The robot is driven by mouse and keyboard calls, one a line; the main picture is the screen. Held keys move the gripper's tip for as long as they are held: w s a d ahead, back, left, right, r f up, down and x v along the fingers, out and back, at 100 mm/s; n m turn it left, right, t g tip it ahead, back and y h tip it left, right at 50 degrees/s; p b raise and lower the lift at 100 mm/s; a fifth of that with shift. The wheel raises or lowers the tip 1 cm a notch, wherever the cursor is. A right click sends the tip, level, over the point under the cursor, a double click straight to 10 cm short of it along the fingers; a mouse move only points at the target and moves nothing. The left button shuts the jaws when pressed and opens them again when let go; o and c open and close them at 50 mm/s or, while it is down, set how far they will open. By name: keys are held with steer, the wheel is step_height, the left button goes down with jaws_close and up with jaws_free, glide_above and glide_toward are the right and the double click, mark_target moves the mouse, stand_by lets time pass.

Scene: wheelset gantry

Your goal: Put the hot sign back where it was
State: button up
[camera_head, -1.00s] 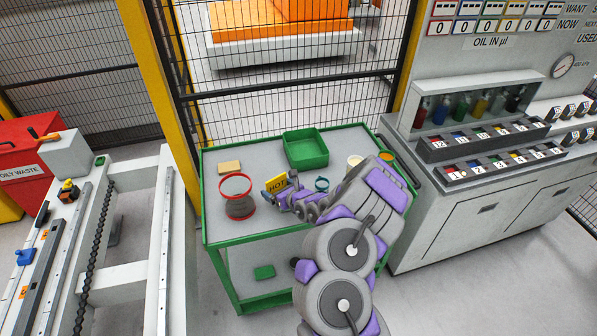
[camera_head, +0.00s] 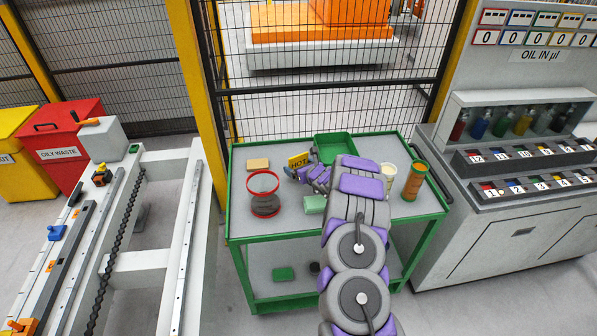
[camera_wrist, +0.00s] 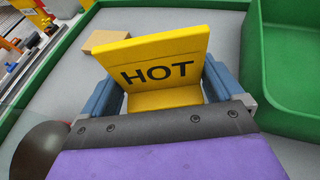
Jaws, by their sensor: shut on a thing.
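The yellow hot sign (camera_head: 299,159) stands upright over the green trolley's grey top, with "HOT" in black letters. In the wrist view the sign (camera_wrist: 155,55) sits between the two blue fingers of my gripper (camera_wrist: 160,88). My gripper (camera_head: 304,172) is shut on it. I cannot tell whether the sign's foot touches the trolley top (camera_head: 285,215). My arm hides part of the area right of the sign.
A red-rimmed round container (camera_head: 263,192) stands left of the sign, a tan block (camera_head: 258,164) behind it. A green tray (camera_head: 335,146) is behind right. A light green block (camera_head: 315,205), a cream cup (camera_head: 388,172) and an orange-green cylinder (camera_head: 414,181) also stand on the trolley.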

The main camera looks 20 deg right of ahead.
steer(key=shift+w+d+f, duration=0.1)
steer(key=shift+w+d, duration=0.1)
steer(key=shift+w, duration=0.3)
steer(key=shift+w+d, duration=0.15)
steer(key=shift+w, duration=0.3)
steer(key=shift+w+f, duration=0.15)
step_height(320, 180, down, 3)
steer(key=shift+f+b, duration=0.15)
steer(key=shift+b, duration=0.55)
steer(key=o, duration=0.7)
